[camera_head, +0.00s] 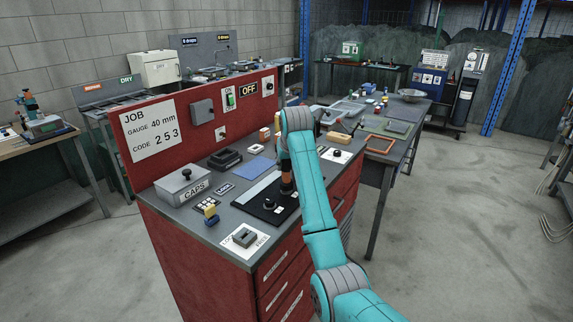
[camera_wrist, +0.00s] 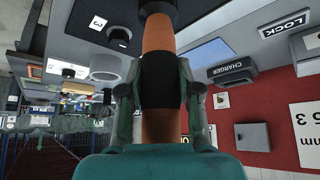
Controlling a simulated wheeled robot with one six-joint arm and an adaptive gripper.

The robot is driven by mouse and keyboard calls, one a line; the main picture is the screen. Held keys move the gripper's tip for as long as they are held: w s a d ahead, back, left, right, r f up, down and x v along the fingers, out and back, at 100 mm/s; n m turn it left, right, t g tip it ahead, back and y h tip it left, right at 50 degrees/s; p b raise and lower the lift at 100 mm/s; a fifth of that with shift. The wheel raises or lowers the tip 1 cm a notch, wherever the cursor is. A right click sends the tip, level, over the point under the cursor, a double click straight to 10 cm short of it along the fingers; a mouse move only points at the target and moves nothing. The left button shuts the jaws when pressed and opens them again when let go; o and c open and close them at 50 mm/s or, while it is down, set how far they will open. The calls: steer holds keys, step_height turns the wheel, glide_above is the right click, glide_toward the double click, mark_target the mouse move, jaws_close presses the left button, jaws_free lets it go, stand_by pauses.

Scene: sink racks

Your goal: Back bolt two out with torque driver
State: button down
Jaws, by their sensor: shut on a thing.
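My gripper (camera_wrist: 160,90) is shut on the torque driver (camera_wrist: 158,38), an orange handle with black bands. In the head view the driver (camera_head: 285,168) stands roughly upright below my wrist, over the dark plate (camera_head: 259,211) on the red bench. Its black lower end is at the plate's far right part; I cannot tell whether it touches. A round black knob-like piece (camera_head: 270,203) stands on the plate to the left of the driver. No bolt can be made out clearly; bolt two may be hidden under the driver. In the wrist view the driver's black end runs out of the top edge.
A grey CAPS box (camera_head: 183,187), a yellow-and-blue piece (camera_head: 210,212) and a card with a grey block (camera_head: 244,237) stand left and in front. A card with a black knob (camera_head: 337,153) lies to the right. The red back panel (camera_head: 170,130) rises behind.

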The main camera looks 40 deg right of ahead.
step_height(320, 180, up, 5)
steer(key=shift+f, duration=0.2)
stand_by(0.8)
steer(key=shift+d, duration=0.1)
